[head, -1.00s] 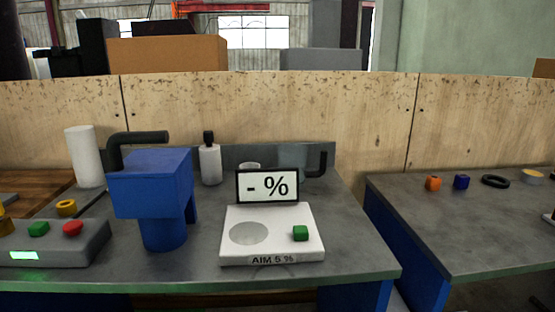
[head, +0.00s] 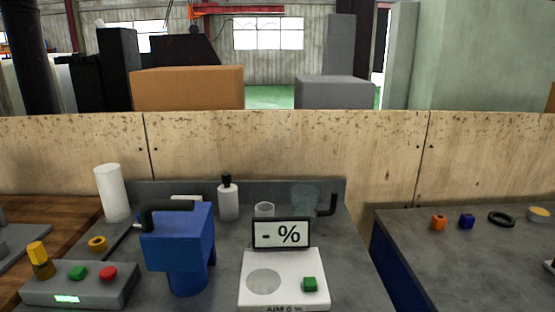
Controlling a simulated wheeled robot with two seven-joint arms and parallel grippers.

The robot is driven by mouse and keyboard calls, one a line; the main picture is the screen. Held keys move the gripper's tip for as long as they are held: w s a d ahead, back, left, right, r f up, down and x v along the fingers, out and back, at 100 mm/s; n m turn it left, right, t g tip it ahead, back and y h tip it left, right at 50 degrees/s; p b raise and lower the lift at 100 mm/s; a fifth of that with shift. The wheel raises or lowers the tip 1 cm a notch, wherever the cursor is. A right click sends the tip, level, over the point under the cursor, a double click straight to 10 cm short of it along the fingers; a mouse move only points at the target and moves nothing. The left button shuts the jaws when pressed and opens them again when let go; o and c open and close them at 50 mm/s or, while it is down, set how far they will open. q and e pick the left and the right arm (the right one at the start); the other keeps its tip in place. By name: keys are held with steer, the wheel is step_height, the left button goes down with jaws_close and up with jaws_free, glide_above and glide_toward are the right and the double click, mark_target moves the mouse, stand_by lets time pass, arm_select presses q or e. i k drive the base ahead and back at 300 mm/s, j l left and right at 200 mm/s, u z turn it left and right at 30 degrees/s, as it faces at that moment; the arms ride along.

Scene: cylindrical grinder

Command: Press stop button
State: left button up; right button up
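The red button (head: 108,273) sits on the right part of a grey control box (head: 116,292) at the lower left of the head view. A green button (head: 77,273) is to its left on the same box, and a yellow knob stands at the box's left end. A small lit green display (head: 67,299) is on the box's front face. Neither of my grippers shows in the head view.
A blue machine (head: 178,250) with a dark handle stands right of the box. A white measuring unit (head: 255,296) with a "- %" screen (head: 281,234) and a green button (head: 310,284) is beside it. A wooden partition (head: 280,150) closes the back.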

mark_target(109, 273)
steer(key=u, duration=1.4)
